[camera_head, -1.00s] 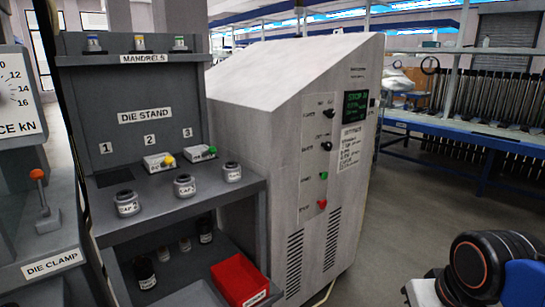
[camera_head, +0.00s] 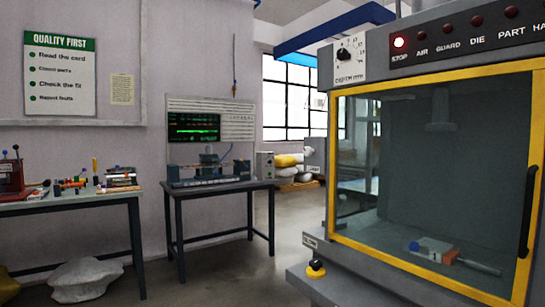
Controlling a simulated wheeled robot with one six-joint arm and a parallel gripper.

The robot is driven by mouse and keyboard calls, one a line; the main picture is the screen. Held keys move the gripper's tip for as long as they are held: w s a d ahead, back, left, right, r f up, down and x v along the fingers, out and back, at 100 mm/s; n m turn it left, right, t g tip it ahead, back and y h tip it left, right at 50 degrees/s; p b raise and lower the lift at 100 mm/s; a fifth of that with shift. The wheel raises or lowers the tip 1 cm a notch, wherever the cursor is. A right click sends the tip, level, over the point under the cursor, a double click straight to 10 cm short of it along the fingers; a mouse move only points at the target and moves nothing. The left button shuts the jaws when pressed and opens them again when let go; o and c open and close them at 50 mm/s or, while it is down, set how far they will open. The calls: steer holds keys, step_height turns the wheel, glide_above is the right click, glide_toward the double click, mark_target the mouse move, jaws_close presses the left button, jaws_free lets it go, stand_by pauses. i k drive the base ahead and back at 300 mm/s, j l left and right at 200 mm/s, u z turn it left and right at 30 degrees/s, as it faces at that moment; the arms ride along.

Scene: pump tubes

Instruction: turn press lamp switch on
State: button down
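The press (camera_head: 320,290) stands at the right, a grey machine with a yellow-framed clear guard (camera_head: 331,150) that looks closed. On its top panel the STOP lamp (camera_head: 399,42) glows; the other lamps look dark red. A rotary dial (camera_head: 344,53) sits left of them. A small yellow and black knob (camera_head: 316,268) is on the ledge at the guard's lower left, under a small label (camera_head: 310,241) too small to read. I cannot tell which control is the lamp switch. My gripper is not in view.
Behind the guard lies a small block marked 1 (camera_head: 434,249). A black handle (camera_head: 527,211) is on the guard's right. A bench (camera_head: 210,186) with a green-screened instrument (camera_head: 194,128) and a table with small tools (camera_head: 60,207) stand at the left.

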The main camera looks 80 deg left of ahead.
mark_target(308, 151)
steer(key=u, duration=2.4)
steer(key=k+j, duration=0.05)
